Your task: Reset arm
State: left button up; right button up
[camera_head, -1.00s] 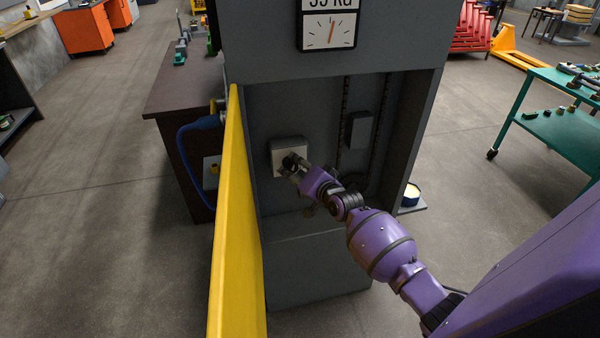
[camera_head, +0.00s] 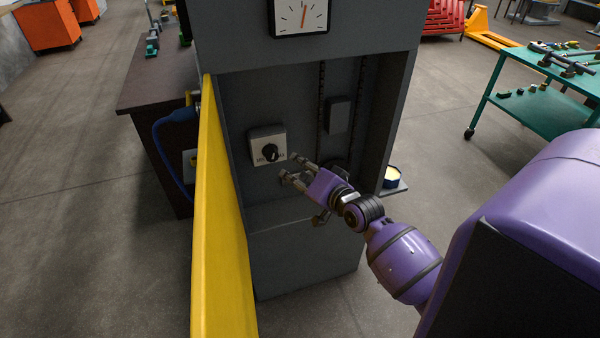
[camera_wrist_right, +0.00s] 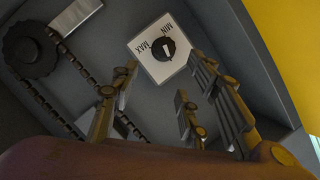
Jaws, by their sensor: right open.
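My right arm is purple, and its gripper (camera_head: 289,167) is open and empty just to the lower right of the control box in the head view. A black round knob (camera_head: 271,153) sits on the light front plate of the grey control box (camera_head: 259,135). In the right wrist view the knob (camera_wrist_right: 164,48) has a white pointer mark, and its plate (camera_wrist_right: 148,64) reads MIN and MAX. The knob lies beyond the spread fingers, apparently clear of them. My left gripper is not in view.
The grey machine cabinet (camera_head: 300,245) surrounds the recess, with a dial gauge (camera_head: 300,15) above. A yellow beam (camera_head: 218,230) stands close on the left. Chains (camera_head: 321,115) hang inside. A small tin (camera_head: 390,177) sits on a right-hand ledge. A green table (camera_head: 535,105) stands farther right.

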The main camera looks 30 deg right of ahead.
dwell(0.4)
jog(key=s+a+f+n+g, duration=0.2)
jog(key=s+a+f, duration=0.3)
jog(key=s, duration=0.7)
jog(key=s+a+f+n+g, duration=0.2)
jog(key=s+a+f+n, duration=0.2)
jog(key=s+f, duration=0.6)
jog(key=s+a+f+n+g, duration=0.2)
jog(key=s+a+f+n, duration=0.2)
jog(key=s, duration=0.9)
notch_tip(320, 180, down, 3)
jog(key=a+p, duration=0.1)
jog(key=a, duration=0.1)
jog(key=shift+s+a+f, duration=0.2)
jog(key=shift+s+a, duration=0.15)
